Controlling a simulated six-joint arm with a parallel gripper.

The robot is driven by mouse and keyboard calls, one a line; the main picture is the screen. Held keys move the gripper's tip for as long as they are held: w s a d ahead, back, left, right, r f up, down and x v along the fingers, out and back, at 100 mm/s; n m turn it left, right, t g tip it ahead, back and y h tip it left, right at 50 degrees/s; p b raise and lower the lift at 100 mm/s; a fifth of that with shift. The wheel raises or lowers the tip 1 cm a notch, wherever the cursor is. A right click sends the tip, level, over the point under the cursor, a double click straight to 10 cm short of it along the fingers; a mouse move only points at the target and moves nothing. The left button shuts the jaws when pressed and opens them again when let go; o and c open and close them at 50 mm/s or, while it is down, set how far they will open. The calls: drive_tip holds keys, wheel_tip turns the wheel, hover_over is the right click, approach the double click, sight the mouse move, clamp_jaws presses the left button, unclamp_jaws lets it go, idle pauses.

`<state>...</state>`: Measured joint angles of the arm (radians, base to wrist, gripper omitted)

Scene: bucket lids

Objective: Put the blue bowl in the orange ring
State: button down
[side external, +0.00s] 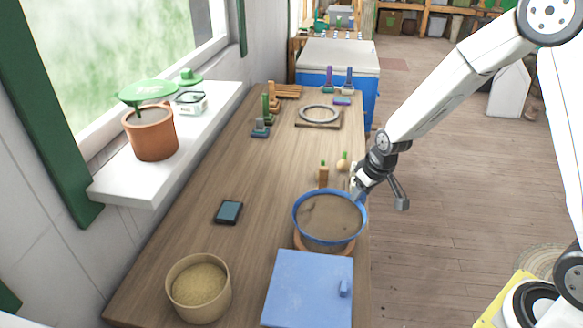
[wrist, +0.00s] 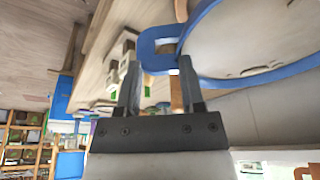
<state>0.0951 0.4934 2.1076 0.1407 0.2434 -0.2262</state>
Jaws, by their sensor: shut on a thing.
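The blue bowl (side external: 329,216) has a blue rim and a grey-brown inside, and is near the right edge of the bench. My gripper (side external: 359,188) is at the upper right of its rim, shut on the blue loop handle. In the wrist view the handle (wrist: 157,48) lies between the fingertips of my gripper (wrist: 159,76). The orange ring (side external: 301,243) shows as terracotta edges under the bowl, mostly hidden by it. The bowl looks roughly level over the ring; I cannot tell whether it touches it.
A blue square box (side external: 308,290) stands just in front of the ring. A tan container (side external: 198,288) and a dark phone-like slab (side external: 228,212) are to the left. Small bottles (side external: 323,174) stand behind the bowl. A grey ring (side external: 320,113) lies farther back.

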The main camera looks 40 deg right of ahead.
sight(358, 202)
drive_tip(key=shift+w+f, duration=0.2)
drive_tip(key=shift+w, duration=0.05)
drive_tip(key=shift+w+f, duration=0.1)
drive_tip(key=shift+w+f, duration=0.15)
drive_tip(key=shift+f, duration=1.6)
drive_tip(key=shift+c, duration=1)
unclamp_jaws()
drive_tip(key=shift+f, duration=0.15)
drive_tip(key=shift+r, duration=0.2)
drive_tip(key=v, duration=1.2)
